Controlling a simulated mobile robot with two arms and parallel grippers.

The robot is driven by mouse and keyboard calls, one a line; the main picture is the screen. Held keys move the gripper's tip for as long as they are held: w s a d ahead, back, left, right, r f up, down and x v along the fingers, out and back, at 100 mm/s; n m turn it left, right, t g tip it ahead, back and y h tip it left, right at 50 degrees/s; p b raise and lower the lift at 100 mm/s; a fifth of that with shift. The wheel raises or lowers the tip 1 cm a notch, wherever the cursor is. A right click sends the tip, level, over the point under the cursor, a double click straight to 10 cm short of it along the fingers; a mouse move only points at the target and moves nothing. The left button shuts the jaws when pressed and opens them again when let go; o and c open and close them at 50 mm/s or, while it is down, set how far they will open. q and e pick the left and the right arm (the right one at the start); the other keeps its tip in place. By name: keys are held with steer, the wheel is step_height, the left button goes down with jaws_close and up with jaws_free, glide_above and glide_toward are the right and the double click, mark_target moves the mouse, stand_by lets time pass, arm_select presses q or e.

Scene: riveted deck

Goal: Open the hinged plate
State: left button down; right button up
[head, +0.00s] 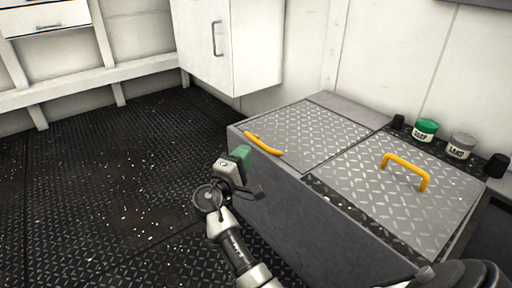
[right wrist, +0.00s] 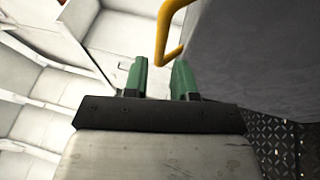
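Two grey tread-patterned plates lie flat on top of a dark grey box. The left plate (head: 318,132) has a yellow handle (head: 263,144) at its front left edge. The right plate (head: 385,205) has a yellow handle (head: 405,170) standing on its upper face. I cannot tell which plate is the hinged one. My right gripper (head: 241,155) is beside the box's left corner, close to the left plate's handle. In the right wrist view its green fingers (right wrist: 160,76) are apart and empty, with the yellow handle (right wrist: 168,35) just beyond the tips. My left gripper is not in view.
A green-lidded jar (head: 425,130), a grey-lidded jar (head: 461,146) and black knobs (head: 496,165) stand along the box's back edge. A white cabinet (head: 228,45) hangs on the wall behind. The dark deck (head: 110,180) left of the box is open.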

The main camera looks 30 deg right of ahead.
mark_target(256, 140)
steer(key=b+x, duration=0.2)
steer(key=x, duration=0.5)
steer(key=shift+b, duration=0.3)
jaws_close()
